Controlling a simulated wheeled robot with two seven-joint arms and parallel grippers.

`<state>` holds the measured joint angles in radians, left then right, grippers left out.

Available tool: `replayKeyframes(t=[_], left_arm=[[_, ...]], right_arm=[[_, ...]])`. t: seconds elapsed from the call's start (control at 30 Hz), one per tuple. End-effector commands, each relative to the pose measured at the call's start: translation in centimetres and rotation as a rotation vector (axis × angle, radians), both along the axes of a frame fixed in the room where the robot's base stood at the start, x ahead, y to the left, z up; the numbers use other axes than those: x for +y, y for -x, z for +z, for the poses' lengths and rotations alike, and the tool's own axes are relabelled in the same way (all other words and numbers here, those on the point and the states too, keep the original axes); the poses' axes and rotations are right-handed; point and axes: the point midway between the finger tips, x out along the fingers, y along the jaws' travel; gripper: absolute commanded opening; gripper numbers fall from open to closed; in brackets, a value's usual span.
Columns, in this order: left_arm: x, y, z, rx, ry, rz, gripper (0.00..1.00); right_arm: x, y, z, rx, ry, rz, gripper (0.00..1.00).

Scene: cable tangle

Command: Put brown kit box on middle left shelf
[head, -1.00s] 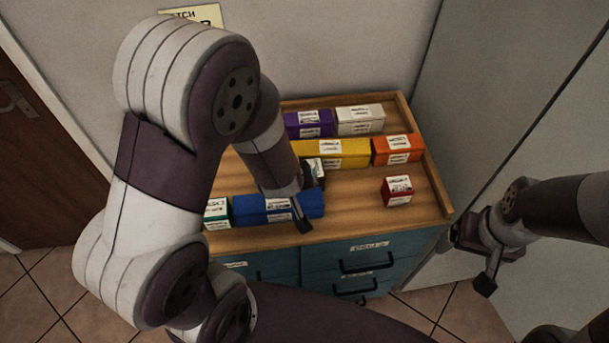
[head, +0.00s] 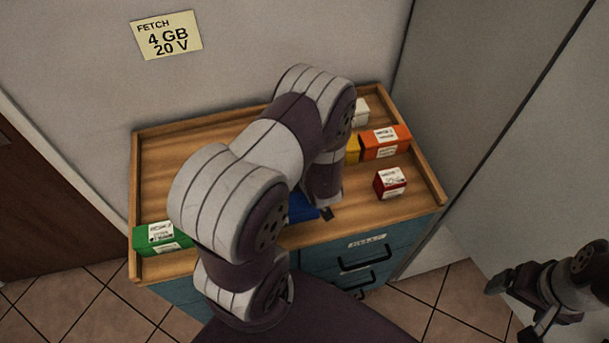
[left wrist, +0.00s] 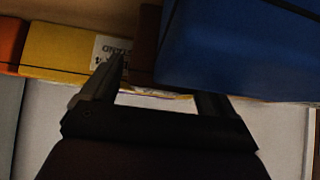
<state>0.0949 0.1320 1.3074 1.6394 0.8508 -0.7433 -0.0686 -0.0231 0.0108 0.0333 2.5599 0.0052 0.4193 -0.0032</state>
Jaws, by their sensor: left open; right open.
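No brown kit box shows clearly in the head view, where my left arm covers the middle of the worktop. In the left wrist view a dark brown surface (left wrist: 146,40) shows between the yellow and blue boxes; I cannot tell whether it is the kit box. My left gripper (left wrist: 165,85) is open there, its fingers pointing toward the boxes, with nothing clearly held. In the head view it is mostly hidden behind my arm, by the blue box. My right gripper (head: 516,306) is open and empty at the lower right, away from the worktop. No shelf is in view.
The rimmed wooden worktop (head: 190,165) tops a teal drawer cabinet (head: 320,258). It carries a green box (head: 160,238), blue box (head: 301,208), yellow box (head: 352,150), orange box (head: 386,142), red box (head: 390,184) and white box (head: 361,112). A sign (head: 167,35) hangs behind. The worktop's back left is clear.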

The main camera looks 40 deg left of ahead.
Motion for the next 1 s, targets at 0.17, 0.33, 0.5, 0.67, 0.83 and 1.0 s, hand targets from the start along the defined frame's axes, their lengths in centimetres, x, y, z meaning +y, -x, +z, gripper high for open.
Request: replayKeyframes(t=[0.17, 0.33, 0.5, 0.67, 0.83, 1.0], left_arm=[[0.0, 0.0, 0.0, 0.0, 0.0, 0.0, 0.88], [0.0, 0.0, 0.0, 0.0, 0.0, 0.0, 0.33], [0.0, -0.1, 0.1, -0.002, 0.0, 0.0, 0.22], [0.0, -0.1, 0.4, -0.002, -0.001, 0.0, 0.22], [0.0, -0.1, 2.6, -0.005, -0.001, 0.001, 0.22], [-2.1, -0.9, 5.5, -0.003, 0.0, -0.007, 0.22]], right_arm=[[0.0, 0.0, 0.0, 0.0, 0.0, 0.0, 0.88], [0.0, 0.0, 0.0, 0.0, 0.0, 0.0, 0.88], [0.0, 0.0, 0.0, 0.0, 0.0, 0.0, 0.88], [0.0, 0.0, 0.0, 0.0, 0.0, 0.0, 0.88], [0.0, 0.0, 0.2, 0.0, 0.0, 0.0, 0.88], [0.0, 0.0, 0.5, 0.0, 0.0, 0.0, 0.88]])
